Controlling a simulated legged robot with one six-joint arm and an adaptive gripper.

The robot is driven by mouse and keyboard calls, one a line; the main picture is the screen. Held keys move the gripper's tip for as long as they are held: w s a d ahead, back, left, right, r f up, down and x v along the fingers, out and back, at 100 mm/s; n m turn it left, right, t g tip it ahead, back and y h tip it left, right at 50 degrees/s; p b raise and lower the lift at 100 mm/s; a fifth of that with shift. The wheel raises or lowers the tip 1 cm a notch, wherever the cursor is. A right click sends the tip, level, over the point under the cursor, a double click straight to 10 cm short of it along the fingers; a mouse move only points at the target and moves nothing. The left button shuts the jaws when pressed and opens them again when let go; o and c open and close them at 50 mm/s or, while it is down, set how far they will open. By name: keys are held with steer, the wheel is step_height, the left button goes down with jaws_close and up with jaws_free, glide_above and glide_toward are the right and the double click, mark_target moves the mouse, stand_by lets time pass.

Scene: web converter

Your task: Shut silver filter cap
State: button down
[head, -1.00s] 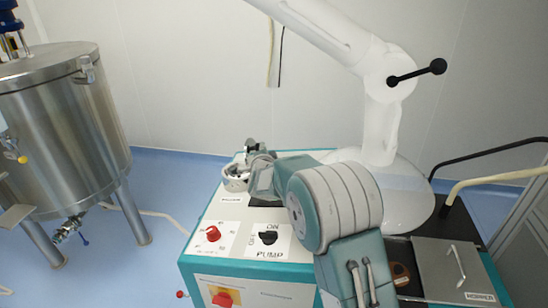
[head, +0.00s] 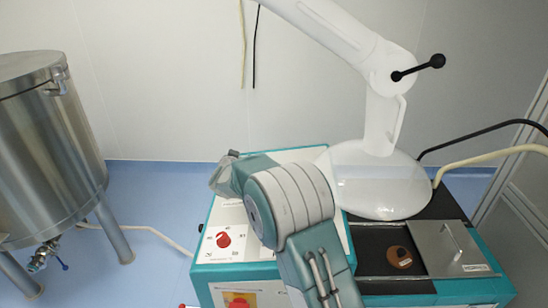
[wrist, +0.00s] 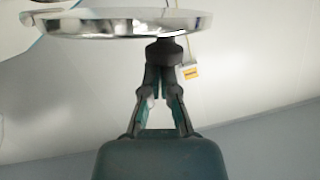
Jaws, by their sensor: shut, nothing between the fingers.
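A shiny silver round disc (wrist: 110,22), which looks like the filter cap, shows edge-on at the top of the wrist view. My gripper (wrist: 163,56) points up in that view, its fingers together just below the disc. The fingers look empty. I cannot tell whether the tips touch the disc. In the head view my arm's wrist is over the back left of the machine top (head: 300,155), and it hides the fingertips and the disc.
A red knob (head: 223,240) is on the panel left of my arm. A white hood (head: 380,180) stands behind right. A silver rectangular lid (head: 448,248) with a handle lies beside an opening holding a brown round part (head: 399,257). A steel tank (head: 45,150) stands left.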

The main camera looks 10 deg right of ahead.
steer(key=a+f, duration=0.2)
steer(key=shift+w+a+n, duration=0.15)
steer(key=shift+a+n, duration=0.15)
steer(key=shift+a, duration=0.1)
steer(key=shift+f, duration=0.35)
steer(key=shift+a, duration=0.1)
